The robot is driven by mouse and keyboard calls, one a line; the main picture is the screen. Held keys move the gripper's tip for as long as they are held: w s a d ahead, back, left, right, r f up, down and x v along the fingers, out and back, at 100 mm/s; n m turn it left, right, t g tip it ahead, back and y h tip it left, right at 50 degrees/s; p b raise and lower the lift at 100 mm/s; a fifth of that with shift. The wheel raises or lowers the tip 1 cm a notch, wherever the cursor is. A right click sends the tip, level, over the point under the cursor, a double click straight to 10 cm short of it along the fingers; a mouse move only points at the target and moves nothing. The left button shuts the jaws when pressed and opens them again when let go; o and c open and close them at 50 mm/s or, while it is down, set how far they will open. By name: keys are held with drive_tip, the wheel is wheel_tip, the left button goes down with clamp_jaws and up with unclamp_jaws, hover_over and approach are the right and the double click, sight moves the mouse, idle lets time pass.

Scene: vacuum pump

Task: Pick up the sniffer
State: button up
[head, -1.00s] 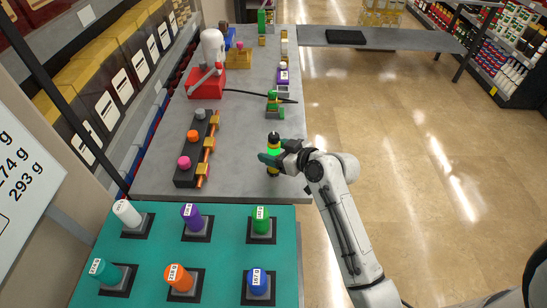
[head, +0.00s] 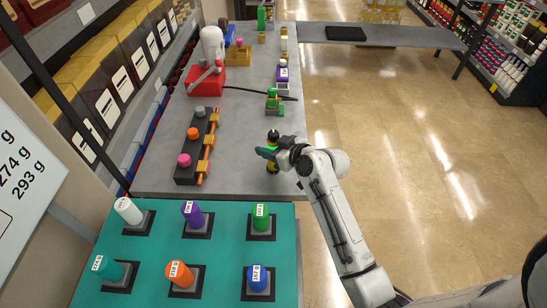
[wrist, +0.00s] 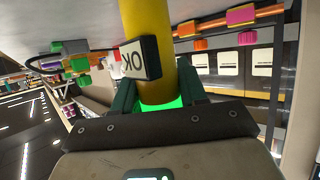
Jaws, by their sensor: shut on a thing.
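The sniffer (head: 272,142) is a yellow cylinder with a black top. It stands upright near the right edge of the grey table. In the wrist view, the sniffer (wrist: 148,22) shows a small "OK" display on its side and a green lit band between my fingers. My gripper (head: 268,153) reaches it from the right in the head view. In the wrist view, my gripper (wrist: 157,90) has one dark green finger on each side of the sniffer and is shut on it. My fingers partly hide its middle. I cannot tell whether its base is clear of the table.
A black manifold (head: 192,160) with coloured knobs and copper pipe lies left of the sniffer. A green valve (head: 273,100) and a black hose (head: 245,93) are behind it. In front, a teal mat (head: 226,235) holds several labelled cylinders. The floor right of the table is open.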

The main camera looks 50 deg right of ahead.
clamp_jaws()
drive_tip(key=shift+r, duration=0.2)
